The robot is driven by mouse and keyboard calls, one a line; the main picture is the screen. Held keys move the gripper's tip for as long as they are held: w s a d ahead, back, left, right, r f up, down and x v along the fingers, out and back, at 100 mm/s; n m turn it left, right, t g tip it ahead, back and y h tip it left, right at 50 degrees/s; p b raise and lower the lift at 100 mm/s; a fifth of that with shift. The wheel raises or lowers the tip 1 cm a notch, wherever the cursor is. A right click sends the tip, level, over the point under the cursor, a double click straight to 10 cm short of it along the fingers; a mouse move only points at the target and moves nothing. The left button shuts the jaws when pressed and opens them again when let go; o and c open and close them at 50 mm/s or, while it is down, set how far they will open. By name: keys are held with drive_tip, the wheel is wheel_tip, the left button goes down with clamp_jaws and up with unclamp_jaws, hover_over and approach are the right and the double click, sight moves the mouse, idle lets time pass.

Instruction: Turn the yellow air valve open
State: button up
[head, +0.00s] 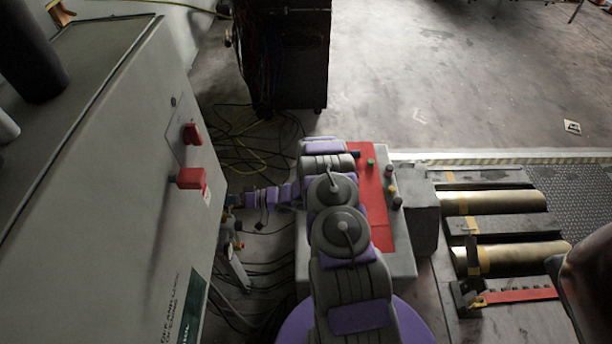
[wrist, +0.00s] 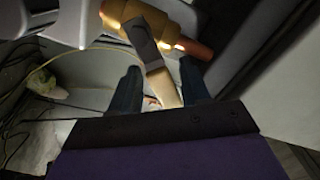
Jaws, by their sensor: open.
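The yellow air valve (wrist: 163,15) shows at the top of the wrist view, in line with an orange-brown pipe piece (wrist: 193,48). Its lever has a grey part (wrist: 143,42) near the body and a tan-yellow end (wrist: 163,88). My gripper (wrist: 160,84) is open, with one dark finger on each side of the lever's end. I cannot tell whether either finger touches it. In the head view my gripper (head: 231,200) reaches left toward small yellowish fittings (head: 236,240) beside the grey cabinet. The valve is small and partly hidden there.
The large grey cabinet (head: 110,150) with red switches (head: 191,178) stands close on the left. Loose cables (head: 240,140) cover the floor near my gripper. A grey box with a red panel (head: 373,205) stands right of my arm, before brass rollers (head: 500,203).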

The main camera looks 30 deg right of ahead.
drive_tip(key=s+d+f+m+p, duration=0.1)
drive_tip(key=s+d, duration=0.4)
drive_tip(key=d, duration=0.2)
drive_tip(key=s+d+m, duration=0.1)
drive_tip(key=s+d, duration=0.3)
drive_tip(key=d, duration=0.4)
drive_tip(key=w+d+f+m+t+h, duration=0.1)
drive_tip(key=w+d+f+m+h, duration=0.2)
drive_tip(key=d, duration=0.5)
drive_tip(key=w+d+f+m+h, duration=0.4)
drive_tip(key=w+d+f+h, duration=0.1)
drive_tip(key=d+h, duration=0.3)
drive_tip(key=shift+w+f+t+b, duration=0.2)
drive_tip(key=shift+f+t+b, duration=0.05)
drive_tip(key=shift+t+b, duration=0.15)
drive_tip(key=shift+d, duration=0.15)
